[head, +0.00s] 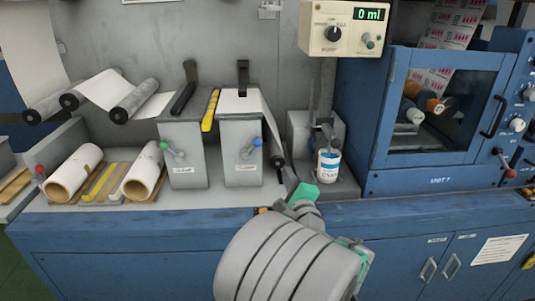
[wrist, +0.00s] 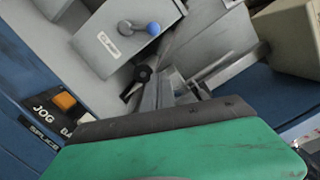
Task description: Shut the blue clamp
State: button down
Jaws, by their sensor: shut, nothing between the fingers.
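The blue clamp is a grey block (head: 242,168) marked CLAMP, with a short lever ending in a blue knob (head: 258,142). In the head view the lever points right and up from its silver pivot. In the wrist view the blue knob (wrist: 153,28) and pivot show near the top, on the tilted block face (wrist: 103,52). A black bar (head: 243,78) stands upright above the block. My gripper (head: 303,194) is shut and empty, to the right of and below the clamp, apart from the knob. Its green and black finger fills the bottom of the wrist view.
A second clamp block with a green knob (head: 164,145) stands to the left, past a yellow strip (head: 210,110). A white labelled can (head: 328,166) stands right of my gripper. An orange JOG button (wrist: 65,101) shows in the wrist view. Paper rolls (head: 73,172) lie at left.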

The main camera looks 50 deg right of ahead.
aim_at(252, 148)
jog(key=shift+w, duration=0.1)
jog(key=w+d+r+p, duration=0.2)
jog(key=w+d+p, duration=0.1)
jog(key=w, duration=0.7)
jog(key=shift+w+d, duration=0.2)
jog(key=shift+d, duration=0.55)
jog(key=shift+r, duration=0.1)
